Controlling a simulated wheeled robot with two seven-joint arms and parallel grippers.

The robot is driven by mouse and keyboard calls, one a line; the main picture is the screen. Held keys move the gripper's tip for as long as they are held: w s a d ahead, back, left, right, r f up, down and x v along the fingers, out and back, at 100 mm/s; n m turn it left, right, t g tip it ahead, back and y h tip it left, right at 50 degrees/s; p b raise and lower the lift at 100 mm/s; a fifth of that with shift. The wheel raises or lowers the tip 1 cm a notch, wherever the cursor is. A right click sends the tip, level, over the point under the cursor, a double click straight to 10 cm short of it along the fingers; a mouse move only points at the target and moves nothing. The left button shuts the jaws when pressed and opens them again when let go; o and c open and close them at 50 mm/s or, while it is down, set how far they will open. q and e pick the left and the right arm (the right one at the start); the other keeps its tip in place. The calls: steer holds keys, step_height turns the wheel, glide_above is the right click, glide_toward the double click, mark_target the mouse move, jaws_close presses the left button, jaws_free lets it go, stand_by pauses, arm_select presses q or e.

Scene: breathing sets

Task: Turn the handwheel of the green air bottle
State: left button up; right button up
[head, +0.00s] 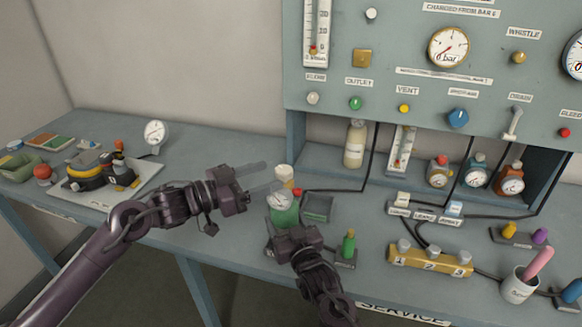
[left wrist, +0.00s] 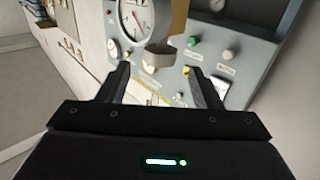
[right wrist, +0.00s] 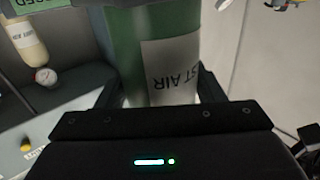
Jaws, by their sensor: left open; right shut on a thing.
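The green air bottle (head: 285,215) stands on the bench with a gauge (head: 279,200) near its top. The cream handwheel (head: 284,172) sits above it on a tan neck. My right gripper (head: 288,228) is shut around the bottle's body. In the right wrist view, the green bottle (right wrist: 125,45) and its white label, upside down, show between the fingers. My left gripper (head: 271,177) is open, its fingers pointing right toward the handwheel. In the left wrist view, the handwheel (left wrist: 158,57) shows between and beyond the fingertips (left wrist: 158,74); I cannot tell if they touch it.
A grey-blue panel (head: 400,85) with gauges and knobs rises behind. A small green bottle (head: 348,245), an open grey-green tray (head: 318,207) and a yellow numbered manifold (head: 430,262) stand to the right. A white tray (head: 140,185) holds a yellow-black assembly at left. Bare bench lies left of the bottle.

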mark_target(292, 168)
arm_select(q)
steer(key=x, duration=0.7)
steer(key=shift+d, duration=0.1)
steer(key=c, duration=1)
steer(key=shift+n+t+y, duration=0.3)
steer(key=shift+t, duration=0.2)
